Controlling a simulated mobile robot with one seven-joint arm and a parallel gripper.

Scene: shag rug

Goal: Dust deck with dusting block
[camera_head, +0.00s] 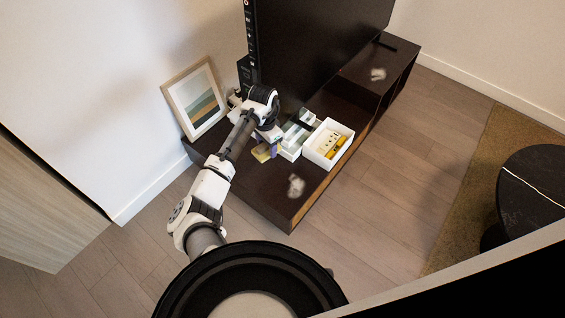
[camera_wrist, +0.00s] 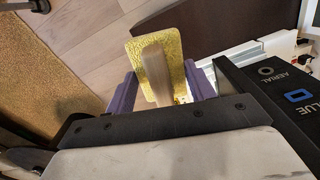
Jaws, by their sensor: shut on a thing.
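The deck is a long dark low cabinet (camera_head: 250,186) along the wall, with a television on it. Two pale dust patches lie on its top, one near the front end (camera_head: 296,186) and one near the far end (camera_head: 378,74). My gripper (camera_head: 265,148) is over the deck's near part, between the picture frame and the white boxes. In the wrist view my gripper (camera_wrist: 157,88) has its purple fingers shut on the wooden handle (camera_wrist: 156,70) of the yellow dusting block (camera_wrist: 172,49). The block (camera_head: 262,154) is partly hidden by my gripper in the head view; I cannot tell whether it touches the deck.
A framed picture (camera_head: 195,98) leans on the wall at the left. A white box with yellow items (camera_head: 329,143) and a pale stepped object (camera_head: 296,134) stand right of my gripper. The television (camera_head: 320,45) rises behind. A round black table (camera_head: 534,190) stands at the right.

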